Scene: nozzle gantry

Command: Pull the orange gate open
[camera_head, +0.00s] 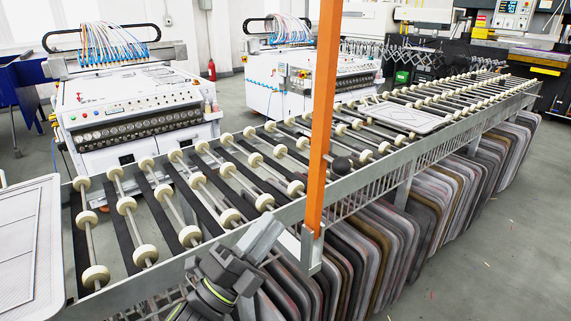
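The orange gate (324,110) shows as a tall, narrow bar standing upright at the near side of the roller conveyor. Its lower end sits in a grey bracket (311,252) on the conveyor's near rail. A dark round knob (341,166) shows just right of the bar. I cannot tell whether it is fixed to the bar. My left gripper (264,236) is at the bottom centre, left of the bracket and in front of the rail. It appears apart from the orange bar. Its fingers are seen at an angle, so their opening is unclear. My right gripper is out of view.
The roller conveyor (225,213) runs from lower left to upper right, with a pale panel (405,117) on it. Several padded boards (400,215) hang below its rail. White machines (130,105) stand behind. The floor (490,255) at right is clear.

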